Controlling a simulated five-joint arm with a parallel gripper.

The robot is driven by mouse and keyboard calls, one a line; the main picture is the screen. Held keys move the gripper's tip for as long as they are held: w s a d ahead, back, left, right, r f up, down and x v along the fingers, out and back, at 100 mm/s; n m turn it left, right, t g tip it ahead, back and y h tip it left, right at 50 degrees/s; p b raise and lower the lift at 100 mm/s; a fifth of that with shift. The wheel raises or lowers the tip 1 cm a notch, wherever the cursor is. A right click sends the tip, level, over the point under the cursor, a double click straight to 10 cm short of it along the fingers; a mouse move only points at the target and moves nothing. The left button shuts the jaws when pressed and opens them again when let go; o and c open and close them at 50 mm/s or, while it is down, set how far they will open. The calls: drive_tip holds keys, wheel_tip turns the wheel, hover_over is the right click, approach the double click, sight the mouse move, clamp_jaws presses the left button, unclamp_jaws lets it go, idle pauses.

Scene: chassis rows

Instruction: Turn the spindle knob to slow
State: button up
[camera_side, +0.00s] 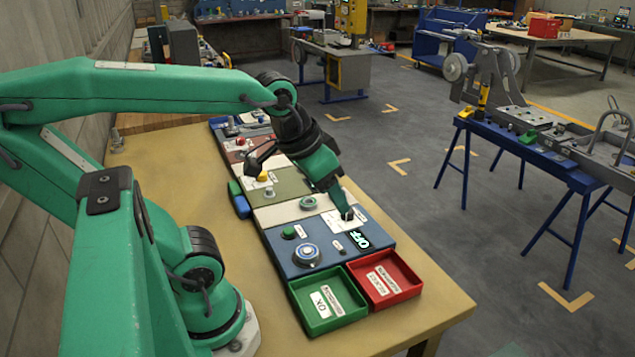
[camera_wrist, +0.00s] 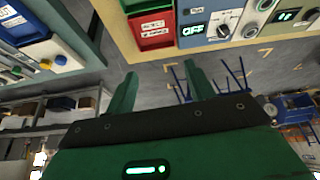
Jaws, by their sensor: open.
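A dark knob (camera_wrist: 226,28) sits on a white labelled plate in the wrist view, beside a display (camera_wrist: 193,30) reading OFF. Its pointer is visible, but its labels are too small to read. In the side view the white plate (camera_side: 358,221) and the lit OFF display (camera_side: 362,240) are on the blue panel (camera_side: 290,264). My gripper (camera_side: 344,206) overlaps the plate there and partly hides the knob. In the wrist view my gripper (camera_wrist: 160,70) is open and empty, with its fingertips below and left of the knob. I cannot tell whether it touches anything.
A green tray (camera_side: 318,317) and a red tray (camera_side: 405,275) stand at the panel's near end. A round dial (camera_side: 306,254) and green button (camera_side: 288,232) are on the blue panel. More panels run behind on the wooden table (camera_side: 445,300).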

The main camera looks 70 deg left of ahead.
drive_tip(key=w+a+f+n+g, duration=0.3)
drive_tip(key=w+a+n, duration=0.1)
drive_tip(key=w+a, duration=0.5)
drive_tip(key=n+g, duration=0.2)
drive_tip(key=n, duration=0.1)
approach(348, 214)
drive_tip(key=shift+w+a+f, duration=0.1)
drive_tip(key=shift+w+a, duration=0.35)
drive_tip(key=shift+a, duration=0.1)
drive_tip(key=shift+a+f, duration=0.25)
drive_tip(key=shift+a, duration=0.05)
drive_tip(key=shift+f, duration=0.15)
drive_tip(key=shift+f, duration=3.75)
drive_tip(key=c, duration=1)
